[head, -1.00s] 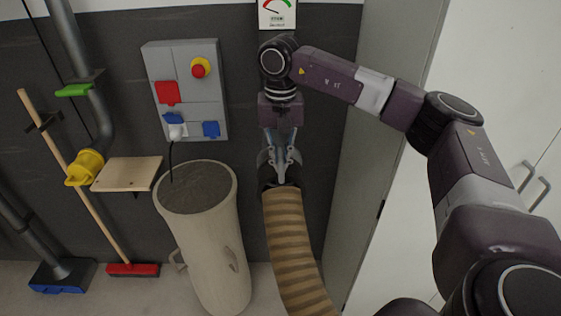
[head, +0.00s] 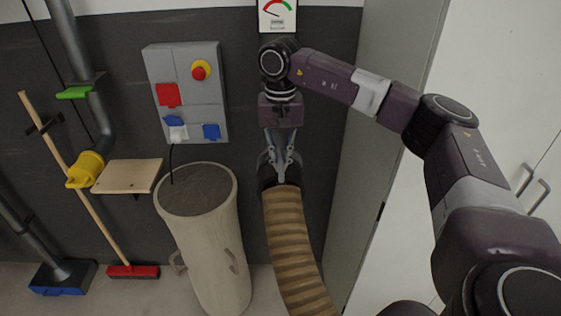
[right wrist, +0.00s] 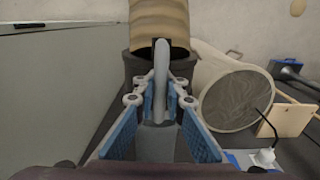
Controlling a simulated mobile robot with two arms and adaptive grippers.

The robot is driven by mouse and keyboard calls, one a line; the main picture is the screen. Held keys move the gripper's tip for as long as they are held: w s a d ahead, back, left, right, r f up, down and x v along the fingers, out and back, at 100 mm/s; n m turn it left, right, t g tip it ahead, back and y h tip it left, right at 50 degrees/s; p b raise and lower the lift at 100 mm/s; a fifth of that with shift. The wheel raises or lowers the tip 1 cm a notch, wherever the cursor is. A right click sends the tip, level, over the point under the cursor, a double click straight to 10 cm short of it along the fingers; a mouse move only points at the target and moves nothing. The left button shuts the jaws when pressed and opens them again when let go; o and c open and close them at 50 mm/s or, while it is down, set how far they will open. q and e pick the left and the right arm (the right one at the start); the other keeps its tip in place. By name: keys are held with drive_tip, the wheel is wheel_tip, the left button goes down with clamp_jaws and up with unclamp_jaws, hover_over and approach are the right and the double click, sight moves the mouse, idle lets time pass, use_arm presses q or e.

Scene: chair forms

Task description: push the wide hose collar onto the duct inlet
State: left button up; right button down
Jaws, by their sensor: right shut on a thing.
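The tan ribbed hose (head: 291,235) hangs down from my right gripper (head: 279,165), with its dark collar (head: 266,176) at the upper end. In the right wrist view, the fingers of my right gripper (right wrist: 160,100) are shut on a grey upright grip in front of the black collar (right wrist: 140,68); the hose (right wrist: 160,18) runs on beyond it. The duct's yellow end piece (head: 85,169), which looks like the inlet, sits on a grey pipe at the left, well apart from the collar. My left gripper is not in view.
A tall pale drum (head: 213,245) stands between hose and duct. A wooden shelf (head: 128,176) is beside the yellow piece, with a broom (head: 133,271) below. A grey switch panel (head: 198,95) is on the wall. A grey cabinet side (head: 365,150) rises close on the right.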

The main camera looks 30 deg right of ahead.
sight(280, 149)
drive_tip(key=shift+w+d+r, duration=0.2)
drive_tip(key=shift+w+d, duration=0.05)
drive_tip(key=shift+w, duration=0.2)
idle(0.3)
drive_tip(key=shift+w+d, duration=0.2)
drive_tip(key=shift+w, duration=0.05)
idle(0.3)
drive_tip(key=shift+w+d+t, duration=0.15)
drive_tip(key=shift+w+t, duration=0.1)
drive_tip(key=shift+t, duration=0.05)
drive_tip(key=shift+w+d, duration=0.15)
drive_tip(key=shift+w, duration=0.15)
idle(0.4)
drive_tip(key=shift+p, duration=0.3)
idle(0.3)
drive_tip(key=c, duration=1.9)
unclamp_jaws()
drive_tip(key=shift+w+d+f, duration=0.1)
drive_tip(key=shift+f, duration=0.15)
